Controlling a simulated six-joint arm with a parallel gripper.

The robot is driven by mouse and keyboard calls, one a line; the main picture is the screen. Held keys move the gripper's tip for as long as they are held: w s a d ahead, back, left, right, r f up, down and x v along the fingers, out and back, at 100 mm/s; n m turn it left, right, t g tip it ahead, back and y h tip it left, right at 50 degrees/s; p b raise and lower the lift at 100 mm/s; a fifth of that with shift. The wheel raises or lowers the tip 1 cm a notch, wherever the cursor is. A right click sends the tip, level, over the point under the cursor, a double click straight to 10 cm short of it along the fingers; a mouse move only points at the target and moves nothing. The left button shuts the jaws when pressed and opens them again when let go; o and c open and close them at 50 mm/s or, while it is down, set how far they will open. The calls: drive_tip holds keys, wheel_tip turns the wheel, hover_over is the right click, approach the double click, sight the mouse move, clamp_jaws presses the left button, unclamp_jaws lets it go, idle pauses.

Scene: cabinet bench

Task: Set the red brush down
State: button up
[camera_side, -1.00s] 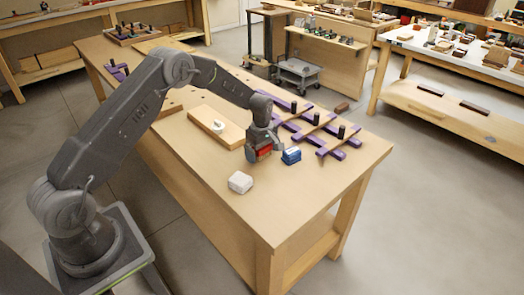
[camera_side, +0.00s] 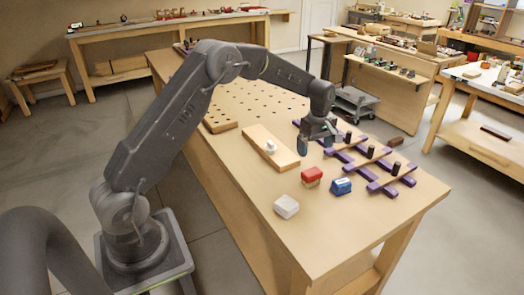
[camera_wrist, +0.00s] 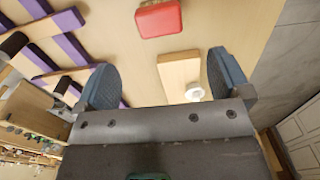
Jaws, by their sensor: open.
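The red brush (camera_side: 312,175), a red block with a tan lower part, rests upright on the bench top between a white block and a blue block. Its red top also shows at the upper edge of the wrist view (camera_wrist: 158,19). My gripper (camera_side: 317,143) is above the bench, behind the brush and clear of it. In the wrist view its two fingers (camera_wrist: 162,75) are wide apart with nothing between them but the bench and part of a wooden board below.
The white block (camera_side: 286,206) and blue block (camera_side: 341,186) flank the brush. A wooden board (camera_side: 282,155) with a white knob lies to the left. Purple-and-wood racks (camera_side: 372,168) with black pegs stand to the right. The bench front (camera_side: 310,235) is clear.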

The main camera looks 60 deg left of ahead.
drive_tip(key=s+d+r+m+t, duration=0.1)
drive_tip(key=s+d+r+m, duration=0.3)
drive_tip(key=s+r, duration=0.35)
drive_tip(key=s+d+r+m+t, duration=0.2)
drive_tip(key=s+d+r+m, duration=0.25)
drive_tip(key=s+r, duration=0.35)
drive_tip(key=s+d+r+m+t, duration=0.1)
drive_tip(key=s+d+m, duration=0.3)
drive_tip(key=s+m, duration=0.5)
drive_tip(key=s+t, duration=0.1)
drive_tip(key=s, duration=0.8)
drive_tip(key=shift+t, duration=0.3)
